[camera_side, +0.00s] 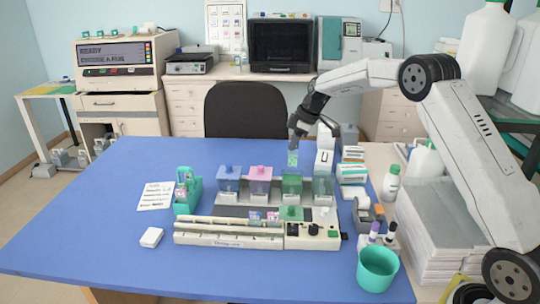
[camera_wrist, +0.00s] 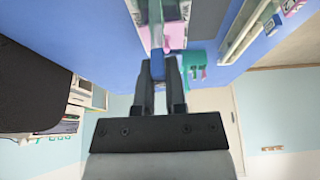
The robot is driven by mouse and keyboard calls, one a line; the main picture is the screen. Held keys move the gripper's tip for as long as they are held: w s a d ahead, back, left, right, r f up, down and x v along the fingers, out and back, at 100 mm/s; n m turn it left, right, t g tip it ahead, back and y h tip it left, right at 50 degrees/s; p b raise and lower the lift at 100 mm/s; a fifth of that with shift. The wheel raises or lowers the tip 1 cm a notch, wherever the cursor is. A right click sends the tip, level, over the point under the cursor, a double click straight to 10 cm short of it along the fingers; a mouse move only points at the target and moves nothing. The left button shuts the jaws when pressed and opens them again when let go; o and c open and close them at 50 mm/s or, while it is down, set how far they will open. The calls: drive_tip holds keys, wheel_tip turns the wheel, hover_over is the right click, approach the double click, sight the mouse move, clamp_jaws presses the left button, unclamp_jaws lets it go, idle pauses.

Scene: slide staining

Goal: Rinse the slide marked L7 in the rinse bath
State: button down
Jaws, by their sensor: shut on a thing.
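The mark on the slide is too small to read. The row of baths also has a blue one (camera_side: 228,179), a pink one (camera_side: 259,179) and a clear greyish one (camera_side: 322,186) at the right end. Which is the rinse bath I cannot tell from labels. A green lid (camera_side: 291,213) lies in front of the green bath.
A teal slide holder (camera_side: 188,190) stands left, and boxes (camera_side: 352,172) and a bottle (camera_side: 391,182) right. A teal cup (camera_side: 377,268) stands front right. The left table is mostly clear.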

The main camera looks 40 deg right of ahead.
idle(0.5)
drive_tip(key=s+d+f, duration=0.1)
drive_tip(key=s+d, duration=0.6)
drive_tip(key=shift+f, duration=0.15)
drive_tip(key=shift+f, duration=4.1)
wheel_tip(320, 180, up, 10)
drive_tip(key=shift+f, duration=0.2)
idle(1.0)
